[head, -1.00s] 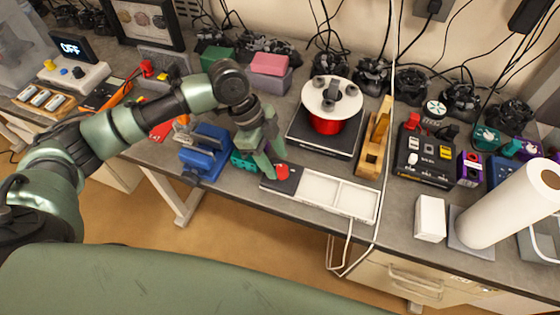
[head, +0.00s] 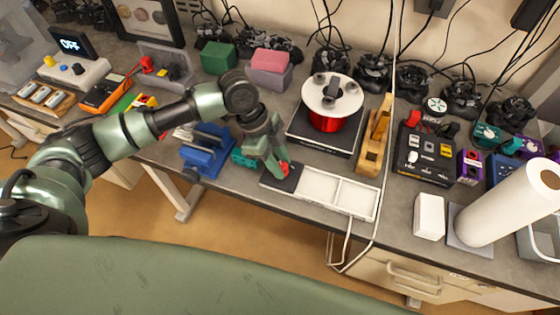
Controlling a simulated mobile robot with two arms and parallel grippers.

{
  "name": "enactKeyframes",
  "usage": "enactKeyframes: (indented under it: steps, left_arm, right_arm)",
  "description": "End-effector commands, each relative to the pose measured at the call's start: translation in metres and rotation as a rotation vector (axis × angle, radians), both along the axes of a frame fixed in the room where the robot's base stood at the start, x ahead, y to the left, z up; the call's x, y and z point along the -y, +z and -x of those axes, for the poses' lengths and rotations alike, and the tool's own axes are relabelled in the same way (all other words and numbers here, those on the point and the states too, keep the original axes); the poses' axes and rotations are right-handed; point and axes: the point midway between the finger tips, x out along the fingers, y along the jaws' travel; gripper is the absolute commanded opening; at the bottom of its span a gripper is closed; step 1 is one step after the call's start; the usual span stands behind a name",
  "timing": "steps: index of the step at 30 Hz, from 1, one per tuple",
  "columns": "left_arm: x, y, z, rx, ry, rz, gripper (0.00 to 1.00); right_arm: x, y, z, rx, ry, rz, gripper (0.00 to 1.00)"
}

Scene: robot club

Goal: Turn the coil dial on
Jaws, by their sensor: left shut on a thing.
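A red dial (head: 285,168) sits on a small dark panel (head: 284,184) at the left end of a white two-part tray, near the table's front edge. My left gripper (head: 280,172) points down at it with its fingers shut on the dial, which they partly cover. No pointer or mark on the dial can be made out. A coil of red wire (head: 324,123) stands under a white disc (head: 332,95) on a black base behind the panel. A display (head: 70,45) at the far left reads OFF. My right gripper is not in view.
A white tray (head: 358,199) adjoins the panel. A blue vise (head: 206,150) is left of my gripper, and a wooden block tool (head: 375,136) is to the right. A white roll (head: 508,206) and white box (head: 430,216) stand farther right. Hanging cables line the wall.

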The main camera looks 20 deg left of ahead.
Motion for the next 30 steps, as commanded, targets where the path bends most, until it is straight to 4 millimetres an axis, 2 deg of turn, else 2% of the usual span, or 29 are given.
enactKeyframes:
  steps: [11,30]
  left_arm:
    - [0.001,0.001,-0.002,0.0,-0.195,0.0,0.0]
    - [0.003,-0.001,-0.006,0.001,-0.8,0.001,0.0]
  right_arm:
    - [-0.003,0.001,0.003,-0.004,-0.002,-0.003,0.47]
    - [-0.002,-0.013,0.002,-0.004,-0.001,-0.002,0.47]
